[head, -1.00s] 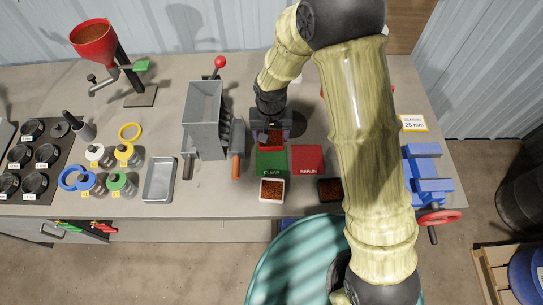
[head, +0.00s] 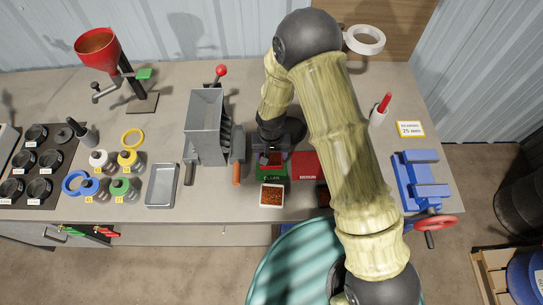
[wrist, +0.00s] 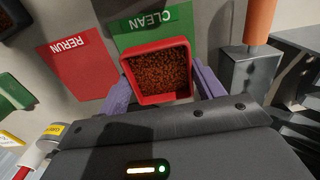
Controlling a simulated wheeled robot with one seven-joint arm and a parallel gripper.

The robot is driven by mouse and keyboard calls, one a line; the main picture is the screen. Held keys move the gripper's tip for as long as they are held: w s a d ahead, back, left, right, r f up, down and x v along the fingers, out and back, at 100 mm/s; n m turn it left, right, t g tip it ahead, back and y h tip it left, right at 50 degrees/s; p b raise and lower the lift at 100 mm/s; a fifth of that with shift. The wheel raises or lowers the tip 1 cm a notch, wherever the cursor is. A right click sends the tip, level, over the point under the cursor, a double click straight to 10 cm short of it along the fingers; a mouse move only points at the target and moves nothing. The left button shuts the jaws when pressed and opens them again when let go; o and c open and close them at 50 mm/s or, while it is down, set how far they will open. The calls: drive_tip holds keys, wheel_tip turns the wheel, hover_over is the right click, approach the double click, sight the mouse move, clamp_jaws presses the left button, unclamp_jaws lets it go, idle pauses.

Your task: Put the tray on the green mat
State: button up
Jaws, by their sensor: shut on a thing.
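A red tray (wrist: 166,100) full of brown granules sits between the two purple fingers of my gripper (wrist: 161,85), which is shut on it. In the head view my gripper (head: 271,153) points down at the red tray (head: 272,162). The green mat (head: 272,177) lettered CLEAN lies under and in front of the tray, and its lettered strip also shows in the wrist view (wrist: 180,15). The tray overlaps part of the mat and looks roughly level. I cannot tell whether it touches the mat.
A red RERUN mat (head: 306,166) lies right of the green mat. A white tray of granules (head: 271,195) stands in front, with a dark tray (head: 322,195) partly hidden by my arm. A grey splitter box (head: 206,125) with an orange handle (head: 236,172) stands close on the left.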

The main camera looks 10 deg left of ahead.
drive_tip(key=shift+f, duration=0.95)
drive_tip(key=shift+f, duration=0.15)
drive_tip(key=o, duration=1.1)
drive_tip(key=shift+c, duration=0.2)
wheel_tip(320, 180, up, 12)
drive_tip(key=b, duration=0.2)
